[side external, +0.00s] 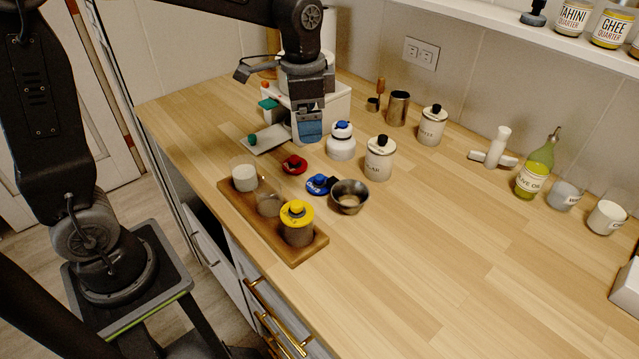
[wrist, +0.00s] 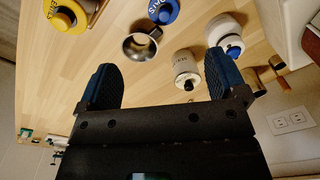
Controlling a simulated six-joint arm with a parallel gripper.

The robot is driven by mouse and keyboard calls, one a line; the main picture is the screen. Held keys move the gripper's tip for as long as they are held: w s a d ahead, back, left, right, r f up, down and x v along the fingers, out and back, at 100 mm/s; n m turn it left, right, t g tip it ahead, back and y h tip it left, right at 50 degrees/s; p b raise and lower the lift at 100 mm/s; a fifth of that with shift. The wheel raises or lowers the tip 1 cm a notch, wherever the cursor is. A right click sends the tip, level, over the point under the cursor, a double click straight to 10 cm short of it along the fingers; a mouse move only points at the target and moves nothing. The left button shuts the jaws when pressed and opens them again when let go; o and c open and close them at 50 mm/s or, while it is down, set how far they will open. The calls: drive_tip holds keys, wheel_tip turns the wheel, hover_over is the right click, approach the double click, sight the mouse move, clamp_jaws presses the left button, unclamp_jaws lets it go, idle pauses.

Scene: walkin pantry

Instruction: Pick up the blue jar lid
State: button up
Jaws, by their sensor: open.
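The blue jar lid (side external: 319,184), with a knob and white lettering, lies flat on the wooden counter between the red lid (side external: 294,165) and a small metal bowl (side external: 350,197). In the wrist view the blue lid (wrist: 163,10) is cut by the top edge, beyond the bowl (wrist: 141,45). My gripper (side external: 309,132) is above the counter, behind and apart from the lid, near a white box. In the wrist view its blue-padded fingers (wrist: 161,72) are spread wide with nothing held between them.
A wooden tray (side external: 305,252) holds several glass jars, one with a yellow lid (side external: 297,211). A white bottle with a blue cap (side external: 342,143) and a white canister (side external: 380,160) stand behind the bowl. The white box (side external: 335,103) is close to my gripper. The right front counter is clear.

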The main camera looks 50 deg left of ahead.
sight(319, 176)
drive_tip(key=shift+m+g, duration=0.3)
drive_tip(key=shift+m, duration=0.1)
drive_tip(key=f, duration=0.5)
drive_tip(key=w+f, duration=0.1)
drive_tip(key=f, duration=0.4)
drive_tip(key=w+f, duration=0.1)
drive_tip(key=f, duration=0.5)
drive_tip(key=shift+w+d, duration=0.15)
drive_tip(key=shift+r, duration=0.1)
drive_tip(key=c, duration=1)
